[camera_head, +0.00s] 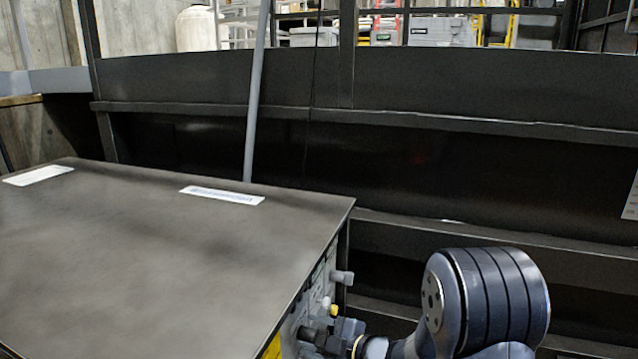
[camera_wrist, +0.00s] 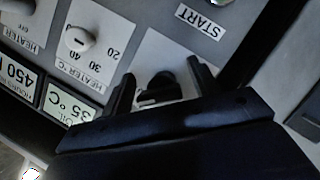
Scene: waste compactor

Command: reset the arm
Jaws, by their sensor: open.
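My gripper (camera_wrist: 163,82) is open in the wrist view, its two dark fingers pointing at the control panel. A black knob (camera_wrist: 161,88) on a white label plate sits between the fingers, with a gap showing on each side; I cannot tell whether anything touches. In the head view my gripper (camera_head: 328,335) is at the panel side of a dark cabinet (camera_head: 160,260), at the lower middle. My arm reaches in from the lower right. The fingertips are too small to make out there.
The panel also carries a white heater dial (camera_wrist: 79,39), a START label (camera_wrist: 202,22) and a display reading 35 °C (camera_wrist: 68,104). In the head view a grey knob (camera_head: 342,277) and a yellow part (camera_head: 335,310) stick out nearby. A dark metal wall (camera_head: 400,160) stands behind.

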